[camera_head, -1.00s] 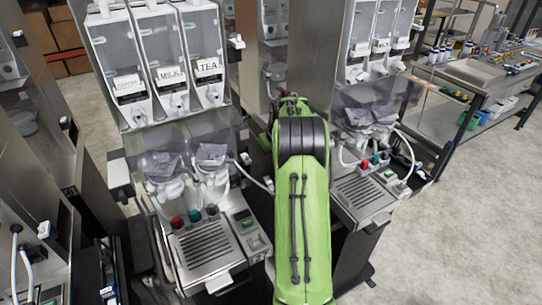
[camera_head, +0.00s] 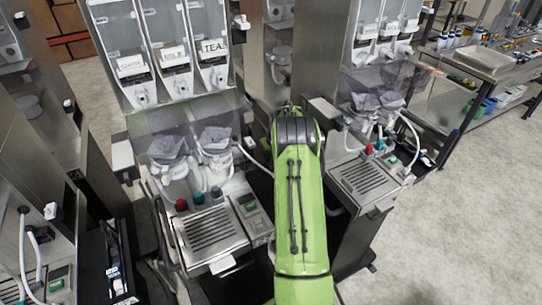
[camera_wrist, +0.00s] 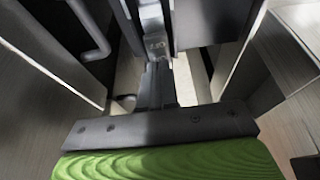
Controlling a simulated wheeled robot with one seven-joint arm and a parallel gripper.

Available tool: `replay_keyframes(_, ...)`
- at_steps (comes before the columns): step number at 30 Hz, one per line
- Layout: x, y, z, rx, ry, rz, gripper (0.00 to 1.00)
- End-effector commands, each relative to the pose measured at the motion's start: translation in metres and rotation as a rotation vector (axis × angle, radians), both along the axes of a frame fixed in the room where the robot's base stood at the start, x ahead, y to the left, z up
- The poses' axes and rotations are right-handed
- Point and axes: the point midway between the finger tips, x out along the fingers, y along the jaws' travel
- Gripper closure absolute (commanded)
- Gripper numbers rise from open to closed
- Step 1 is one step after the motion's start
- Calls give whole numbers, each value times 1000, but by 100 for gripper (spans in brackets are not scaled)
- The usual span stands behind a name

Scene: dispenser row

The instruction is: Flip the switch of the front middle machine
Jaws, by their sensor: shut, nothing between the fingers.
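The middle machine (camera_head: 210,235) stands left of centre in the head view, with three clear hoppers; one label reads TEA. Its front has a drip tray and red, teal and dark knobs. A small panel with a green-lit part (camera_head: 250,206) sits right of the tray; I cannot tell whether this is the switch. My green arm hides the area to its right. My gripper (camera_wrist: 156,88) shows in the wrist view with its dark fingers together and empty.
A similar machine (camera_head: 360,180) stands right of my arm, and another (camera_head: 35,235) at the left edge. Metal walls flank my gripper closely in the wrist view. A workbench (camera_head: 490,65) is at the back right. The floor at the right (camera_head: 455,220) is clear.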

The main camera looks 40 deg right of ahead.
Motion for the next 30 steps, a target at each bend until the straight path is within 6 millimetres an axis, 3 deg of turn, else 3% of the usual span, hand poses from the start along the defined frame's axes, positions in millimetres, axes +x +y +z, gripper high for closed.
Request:
replay_keyframes(1, 1, -5, -11, 0, 0, 0, 100)
replay_keyframes(26, -18, 3, -9, 11, 16, -3, 100)
replay_keyframes(30, -17, 5, 0, 9, 14, -1, 100)
